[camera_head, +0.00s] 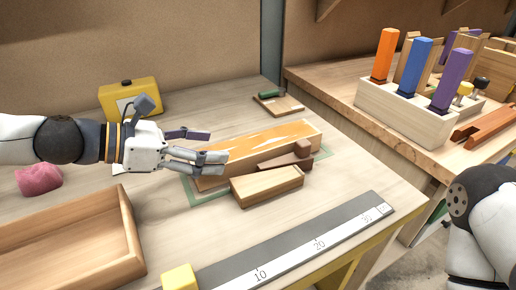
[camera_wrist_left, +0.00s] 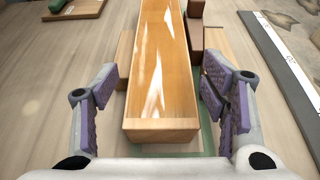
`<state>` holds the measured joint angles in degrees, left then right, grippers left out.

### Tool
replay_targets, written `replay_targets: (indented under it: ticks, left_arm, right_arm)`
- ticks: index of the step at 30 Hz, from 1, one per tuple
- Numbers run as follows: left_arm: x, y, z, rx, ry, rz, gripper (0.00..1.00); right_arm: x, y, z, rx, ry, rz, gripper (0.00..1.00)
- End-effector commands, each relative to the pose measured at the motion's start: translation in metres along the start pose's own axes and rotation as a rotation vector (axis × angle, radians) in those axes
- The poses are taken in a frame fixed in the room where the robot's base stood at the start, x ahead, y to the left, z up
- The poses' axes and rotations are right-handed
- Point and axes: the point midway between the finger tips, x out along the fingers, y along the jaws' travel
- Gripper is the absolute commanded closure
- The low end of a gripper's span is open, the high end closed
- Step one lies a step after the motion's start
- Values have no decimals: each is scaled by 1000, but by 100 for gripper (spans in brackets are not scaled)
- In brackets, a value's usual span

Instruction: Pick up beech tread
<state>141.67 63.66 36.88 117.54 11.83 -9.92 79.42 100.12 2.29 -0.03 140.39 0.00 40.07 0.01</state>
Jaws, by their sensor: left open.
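A long wooden block with a glossy orange, white-streaked top (camera_head: 260,142) lies on the bench. A paler flat wooden block (camera_head: 267,186), which looks like the beech tread, lies along its front side. A small dark brown block (camera_head: 290,157) lies beside them. My left gripper (camera_head: 212,163) is open and empty at the left end of the long block. In the left wrist view, the open fingers (camera_wrist_left: 165,100) stand either side of the long block's near end (camera_wrist_left: 162,130), with gaps visible. The paler block (camera_wrist_left: 216,45) shows partly to the right, behind the right finger. My right gripper is out of view.
An open wooden tray (camera_head: 75,262) stands at front left. A ruler (camera_head: 300,245) and a yellow block (camera_head: 180,278) lie along the front. A yellow case (camera_head: 130,97) and a pink lump (camera_head: 38,178) are at the back left. A peg rack (camera_head: 400,110) stands on the right bench.

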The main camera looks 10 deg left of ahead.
Motion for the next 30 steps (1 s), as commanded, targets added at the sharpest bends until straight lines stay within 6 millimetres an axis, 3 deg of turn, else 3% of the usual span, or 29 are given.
replay_targets:
  ticks: [1, 10, 19, 27, 30]
  left_arm:
    - [9, 0, -6, -7, 5, -4, 33]
    - [58, -4, 2, -1, 2, -3, 33]
    - [63, -3, 9, 5, -4, 3, 33]
    - [63, -3, 8, 5, -4, 3, 95]
    - [63, -3, 10, 6, -6, 3, 96]
  right_arm:
    - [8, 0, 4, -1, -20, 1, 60]
    - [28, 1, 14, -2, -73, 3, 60]
    - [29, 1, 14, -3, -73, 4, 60]
    - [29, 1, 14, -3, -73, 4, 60]
    - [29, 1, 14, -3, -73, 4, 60]
